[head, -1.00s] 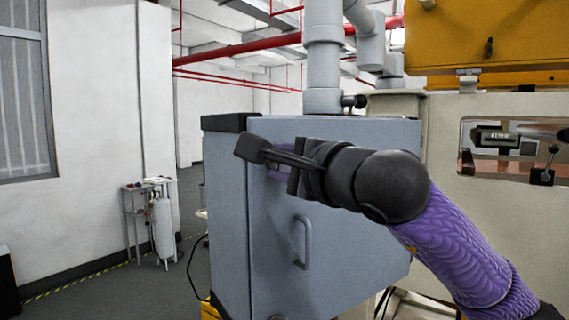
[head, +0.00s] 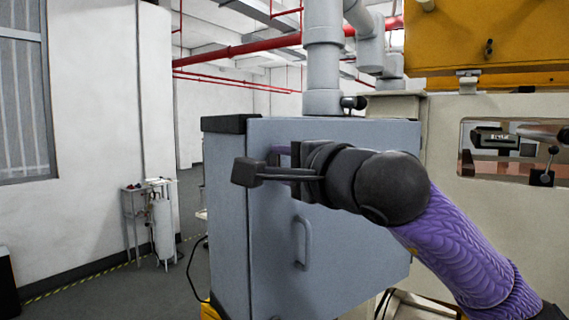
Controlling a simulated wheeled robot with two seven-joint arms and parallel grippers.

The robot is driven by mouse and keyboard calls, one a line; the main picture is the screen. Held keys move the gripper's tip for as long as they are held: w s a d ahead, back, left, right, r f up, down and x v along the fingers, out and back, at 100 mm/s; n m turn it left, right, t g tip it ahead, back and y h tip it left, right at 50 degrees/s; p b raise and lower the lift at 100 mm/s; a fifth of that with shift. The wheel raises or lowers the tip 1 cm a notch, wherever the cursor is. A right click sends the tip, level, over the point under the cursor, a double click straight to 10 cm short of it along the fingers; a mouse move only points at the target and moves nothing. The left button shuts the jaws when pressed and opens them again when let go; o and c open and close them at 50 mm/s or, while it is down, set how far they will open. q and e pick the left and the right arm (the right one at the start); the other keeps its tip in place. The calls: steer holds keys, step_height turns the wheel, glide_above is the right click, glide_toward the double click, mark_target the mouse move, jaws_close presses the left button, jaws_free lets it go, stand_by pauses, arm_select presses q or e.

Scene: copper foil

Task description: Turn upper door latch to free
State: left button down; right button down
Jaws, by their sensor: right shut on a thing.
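The grey-blue cabinet door (head: 345,255) faces me in the head view and is closed. Its bar handle (head: 303,243) stands upright on the door, below my right gripper. My right gripper (head: 279,160) is at the upper left part of the door, close to its left edge, shut on the upper door latch. The latch itself is largely hidden behind the fingers and wrist, so its angle cannot be made out. My left gripper is not in view.
Grey pipes (head: 322,60) rise above the cabinet. A cream machine (head: 490,220) with a yellow upper part (head: 490,40) stands to the right. A small cart with a white cylinder (head: 162,228) stands at the left wall. The floor left of the cabinet is open.

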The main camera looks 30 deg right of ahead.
steer(key=shift+c, duration=1.8)
jaws_free()
steer(key=shift+s+f, duration=0.1)
steer(key=shift+s, duration=0.15)
steer(key=s+b, duration=0.3)
steer(key=s, duration=0.6)
steer(key=shift+s, duration=0.2)
